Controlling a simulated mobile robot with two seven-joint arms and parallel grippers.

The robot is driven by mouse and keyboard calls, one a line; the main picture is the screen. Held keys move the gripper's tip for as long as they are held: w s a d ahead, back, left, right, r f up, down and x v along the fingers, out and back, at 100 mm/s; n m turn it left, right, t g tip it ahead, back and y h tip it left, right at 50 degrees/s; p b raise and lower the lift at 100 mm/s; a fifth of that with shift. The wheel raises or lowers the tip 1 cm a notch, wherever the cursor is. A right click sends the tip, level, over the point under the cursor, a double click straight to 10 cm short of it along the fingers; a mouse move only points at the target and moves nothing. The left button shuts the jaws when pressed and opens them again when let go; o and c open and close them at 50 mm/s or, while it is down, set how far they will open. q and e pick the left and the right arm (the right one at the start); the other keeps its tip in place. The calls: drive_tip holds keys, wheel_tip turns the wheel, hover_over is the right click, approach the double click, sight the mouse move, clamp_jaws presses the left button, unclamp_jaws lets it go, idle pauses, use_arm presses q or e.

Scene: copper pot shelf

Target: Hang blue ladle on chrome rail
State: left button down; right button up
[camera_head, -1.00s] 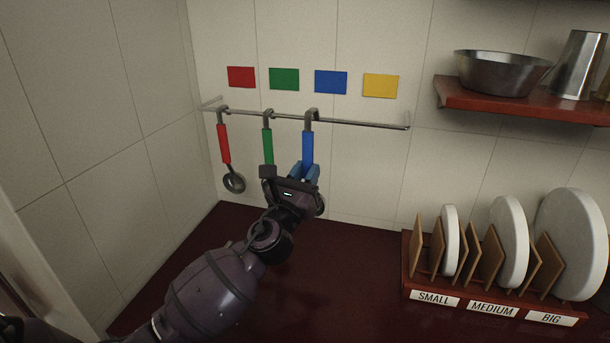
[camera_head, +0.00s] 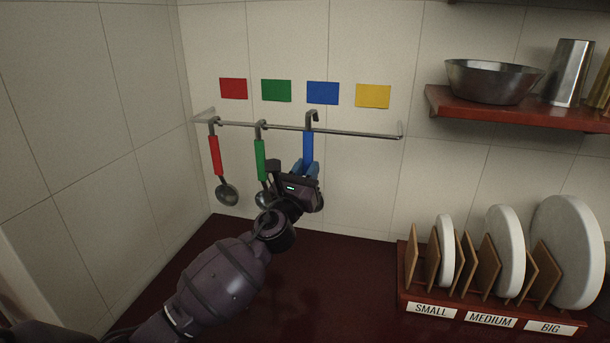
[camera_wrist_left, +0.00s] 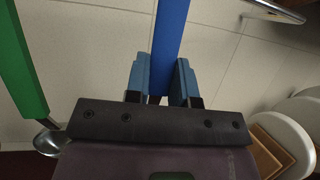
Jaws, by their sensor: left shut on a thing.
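The blue ladle (camera_head: 308,146) is upright, held by its handle in my left gripper (camera_head: 307,168), which is shut on it. In the left wrist view the blue handle (camera_wrist_left: 171,35) runs up between the two blue finger pads. The ladle's hook stands higher against the chrome rail (camera_head: 360,134) than the other hooks; its tip appears above the bar. Whether the hook is in front of or over the bar, I cannot tell. The ladle's bowl is mostly hidden behind my gripper. My right gripper is not in view.
A red ladle (camera_head: 214,155) and a green ladle (camera_head: 260,160) hang on the rail to the left; the green one is close to my gripper. Coloured cards, including a blue card (camera_head: 322,93), are on the wall above. A plate rack (camera_head: 408,290) stands right. The rail's right part is free.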

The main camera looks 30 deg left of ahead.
use_arm(q)
drive_tip(key=shift+w+f, duration=0.15)
drive_tip(key=shift+w, duration=0.1)
drive_tip(key=shift+f+b, duration=0.7)
drive_tip(key=shift+f, duration=0.4)
drive_tip(key=shift+f+b, duration=0.25)
drive_tip(key=shift+b, duration=0.1)
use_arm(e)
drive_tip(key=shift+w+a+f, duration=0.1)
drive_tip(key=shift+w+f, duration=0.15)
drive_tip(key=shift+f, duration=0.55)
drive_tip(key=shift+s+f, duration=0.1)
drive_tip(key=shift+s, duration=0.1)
use_arm(q)
drive_tip(key=c, duration=0.9)
unclamp_jaws()
